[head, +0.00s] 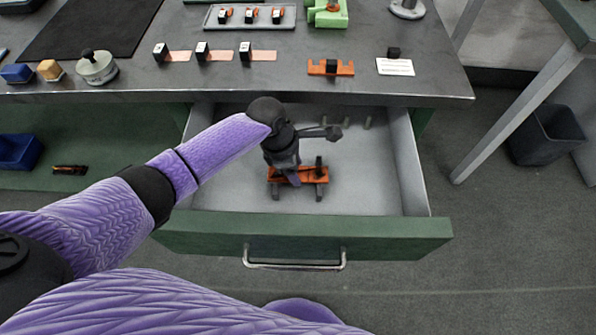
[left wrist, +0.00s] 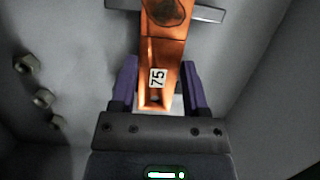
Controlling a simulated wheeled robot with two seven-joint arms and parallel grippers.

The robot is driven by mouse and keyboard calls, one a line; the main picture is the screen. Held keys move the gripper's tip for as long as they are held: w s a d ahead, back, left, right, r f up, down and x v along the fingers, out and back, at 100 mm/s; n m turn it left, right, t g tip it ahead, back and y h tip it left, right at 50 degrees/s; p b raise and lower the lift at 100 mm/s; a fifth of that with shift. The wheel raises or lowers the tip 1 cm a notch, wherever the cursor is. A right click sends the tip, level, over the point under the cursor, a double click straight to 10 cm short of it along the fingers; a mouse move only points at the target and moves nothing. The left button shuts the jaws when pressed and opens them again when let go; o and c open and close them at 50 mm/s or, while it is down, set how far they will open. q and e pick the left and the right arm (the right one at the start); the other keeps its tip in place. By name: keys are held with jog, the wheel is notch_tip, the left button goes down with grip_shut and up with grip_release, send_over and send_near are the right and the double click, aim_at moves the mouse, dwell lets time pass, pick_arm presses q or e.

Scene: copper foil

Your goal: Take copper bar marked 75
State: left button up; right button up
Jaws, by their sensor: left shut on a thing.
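The copper bar (head: 312,175) is in the open drawer, among small grey supports. In the left wrist view, the copper bar (left wrist: 165,45) carries a white label reading 75 and has a dark round patch farther along. My left gripper (head: 285,172) reaches down into the drawer over the bar and hides part of it. In the left wrist view, the purple fingers of my left gripper (left wrist: 160,88) are on both sides of the bar's near end, shut on it. I cannot tell whether the bar is clear of the supports. My right gripper is not in view.
The open drawer (head: 370,190) has grey side walls and a green front (head: 400,238). The grey bench top (head: 300,75) overhangs its back, with several copper pieces and blocks on it. Small pegs (left wrist: 42,97) stand in the drawer. A black bin (head: 548,135) stands at right.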

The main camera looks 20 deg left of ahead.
pick_arm(q)
grip_shut()
